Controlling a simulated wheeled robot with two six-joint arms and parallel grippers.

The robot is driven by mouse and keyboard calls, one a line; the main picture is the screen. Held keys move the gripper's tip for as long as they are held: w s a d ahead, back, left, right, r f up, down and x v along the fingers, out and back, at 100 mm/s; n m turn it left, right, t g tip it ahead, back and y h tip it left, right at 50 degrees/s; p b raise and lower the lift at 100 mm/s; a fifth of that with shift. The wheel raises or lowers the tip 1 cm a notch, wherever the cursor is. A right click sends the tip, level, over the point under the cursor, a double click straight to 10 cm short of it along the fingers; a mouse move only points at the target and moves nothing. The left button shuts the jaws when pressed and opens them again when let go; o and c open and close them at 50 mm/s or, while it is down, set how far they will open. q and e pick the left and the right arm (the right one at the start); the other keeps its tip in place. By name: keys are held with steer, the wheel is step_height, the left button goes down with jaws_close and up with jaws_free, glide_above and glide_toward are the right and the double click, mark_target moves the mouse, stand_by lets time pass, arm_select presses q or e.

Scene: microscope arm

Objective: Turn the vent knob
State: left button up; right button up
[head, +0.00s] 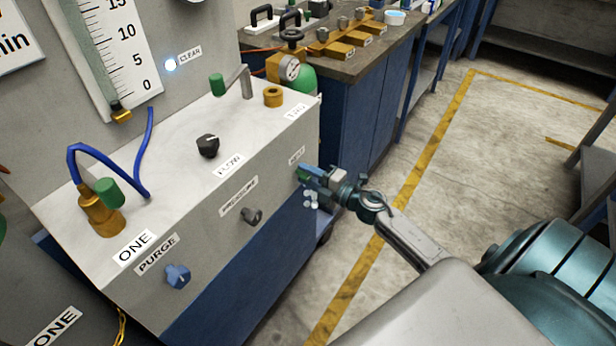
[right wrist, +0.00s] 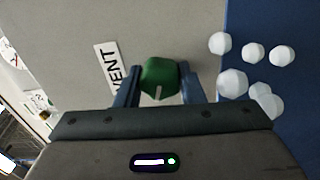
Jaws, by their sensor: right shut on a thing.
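The vent knob is a green knob (right wrist: 159,76) with a pale pointer line, on the grey panel face beside the label VENT (right wrist: 108,68) in the right wrist view. In the head view the knob (head: 303,173) shows as a small green patch at the right end of the panel's front, mostly hidden by my gripper. My right gripper (head: 309,177) reaches in from the right and is shut on the knob, with one finger on each side of it. My left gripper is not in view.
The grey panel box (head: 200,240) also carries a blue purge knob (head: 178,275), a pressure knob (head: 251,215) and a black flow knob (head: 207,145). Several white round pieces (right wrist: 253,54) show beside the gripper. Open floor (head: 440,150) lies right.

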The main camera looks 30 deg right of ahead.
steer(key=shift+f+n, duration=0.15)
steer(key=shift+n, duration=0.65)
steer(key=shift+n+b, duration=0.35)
steer(key=shift+n, duration=0.35)
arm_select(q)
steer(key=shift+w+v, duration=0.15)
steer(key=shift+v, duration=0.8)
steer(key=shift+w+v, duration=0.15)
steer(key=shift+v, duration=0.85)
arm_select(e)
steer(key=shift+n, duration=0.3)
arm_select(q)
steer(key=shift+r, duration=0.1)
arm_select(e)
steer(key=o, duration=1)
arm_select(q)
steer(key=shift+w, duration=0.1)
